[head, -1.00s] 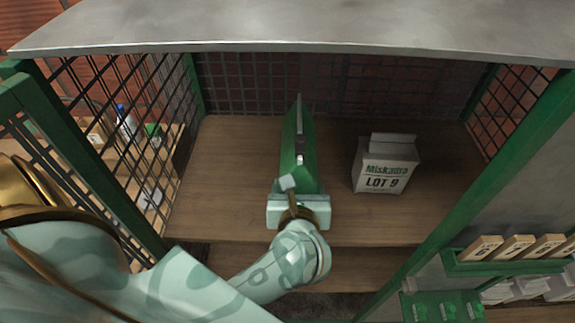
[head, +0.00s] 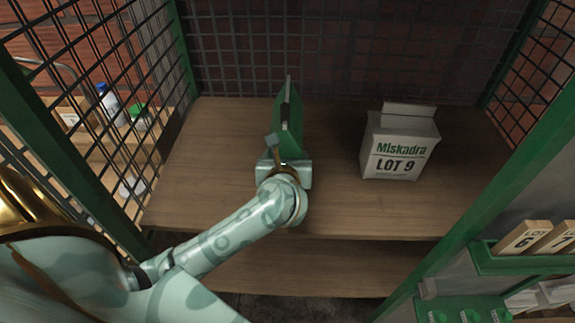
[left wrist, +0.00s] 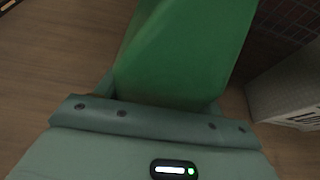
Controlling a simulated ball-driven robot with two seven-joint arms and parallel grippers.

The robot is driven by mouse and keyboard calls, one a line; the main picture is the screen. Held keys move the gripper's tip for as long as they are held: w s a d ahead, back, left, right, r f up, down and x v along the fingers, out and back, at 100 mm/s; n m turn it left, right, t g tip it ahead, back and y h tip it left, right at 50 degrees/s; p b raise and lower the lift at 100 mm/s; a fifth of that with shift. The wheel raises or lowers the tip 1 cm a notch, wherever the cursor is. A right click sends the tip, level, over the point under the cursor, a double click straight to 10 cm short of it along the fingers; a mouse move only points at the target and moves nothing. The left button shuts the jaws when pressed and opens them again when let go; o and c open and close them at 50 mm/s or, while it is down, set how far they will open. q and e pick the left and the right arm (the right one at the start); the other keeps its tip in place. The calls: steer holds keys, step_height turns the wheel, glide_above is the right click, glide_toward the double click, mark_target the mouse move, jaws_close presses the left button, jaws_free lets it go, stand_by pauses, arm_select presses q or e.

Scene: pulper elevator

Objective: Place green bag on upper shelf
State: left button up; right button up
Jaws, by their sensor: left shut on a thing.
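The green bag (head: 288,125) is at the upper shelf (head: 215,150) inside the cage, left of the middle, seen nearly edge-on. My left gripper (head: 283,160) is shut on its near end. In the left wrist view the green bag (left wrist: 190,50) runs away from the left gripper (left wrist: 165,95), whose jaws are at its near end. I cannot tell whether the bag's underside touches the shelf. My right gripper is in neither view.
A white bag marked "Miskadra LOT 9" (head: 398,145) stands on the shelf to the right, apart from the green bag. A lower shelf (head: 310,272) lies below. Mesh walls and green posts (head: 470,195) bound the sides. Shelf room is clear left of the green bag.

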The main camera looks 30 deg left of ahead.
arm_select(q)
steer(key=shift+f, duration=0.1)
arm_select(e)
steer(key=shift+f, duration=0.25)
arm_select(q)
steer(key=o, duration=0.9)
steer(key=shift+f, duration=0.25)
steer(key=o, duration=0.5)
steer(key=shift+d, duration=0.1)
steer(key=shift+c, duration=0.2)
steer(key=shift+r, duration=0.1)
steer(key=shift+r, duration=0.25)
steer(key=p+v, duration=0.2)
steer(key=v, duration=1)
steer(key=shift+f, duration=0.2)
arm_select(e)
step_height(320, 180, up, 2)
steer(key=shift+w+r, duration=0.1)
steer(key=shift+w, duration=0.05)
